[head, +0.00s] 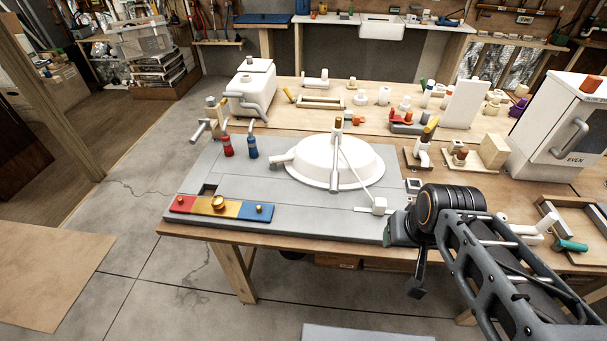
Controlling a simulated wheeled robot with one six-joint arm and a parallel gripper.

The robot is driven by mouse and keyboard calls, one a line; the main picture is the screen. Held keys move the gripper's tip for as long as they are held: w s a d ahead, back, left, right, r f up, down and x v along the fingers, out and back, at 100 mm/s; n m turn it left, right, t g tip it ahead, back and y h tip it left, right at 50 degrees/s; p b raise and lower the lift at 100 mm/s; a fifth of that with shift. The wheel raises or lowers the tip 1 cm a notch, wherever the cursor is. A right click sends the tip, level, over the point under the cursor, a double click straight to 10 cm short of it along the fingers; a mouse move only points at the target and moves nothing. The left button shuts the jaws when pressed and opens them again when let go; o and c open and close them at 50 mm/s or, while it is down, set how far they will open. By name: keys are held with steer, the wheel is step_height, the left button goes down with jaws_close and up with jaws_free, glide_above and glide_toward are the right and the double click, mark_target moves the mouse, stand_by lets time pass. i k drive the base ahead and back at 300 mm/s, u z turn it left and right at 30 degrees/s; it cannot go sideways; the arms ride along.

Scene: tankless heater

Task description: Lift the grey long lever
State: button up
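Several grey levers show, and I cannot tell for sure which is the long one. A thin, flat grey lever (361,210) sticks out left from a small white block (379,205) near the grey board's front right. Another grey lever (197,132) angles down-left from a fitting at the board's back left. Short grey levers top the red valve (227,146) and the blue valve (252,147). My gripper (401,230) is at the board's right front corner, just right of and below the white block. My arm hides much of it; its fingers are not clear.
A white round basin (310,170) stands on the grey board (250,185). A red, yellow and blue strip (221,208) lies at the board's front left. Wooden blocks and fittings crowd the back. A white cabinet (560,125) stands right. The board's left front surface is mostly clear.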

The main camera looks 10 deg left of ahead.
mark_target(335, 176)
steer(key=u, duration=0.05)
steer(key=k, duration=0.45)
steer(key=u, duration=0.1)
steer(key=i, duration=0.95)
steer(key=u, duration=0.85)
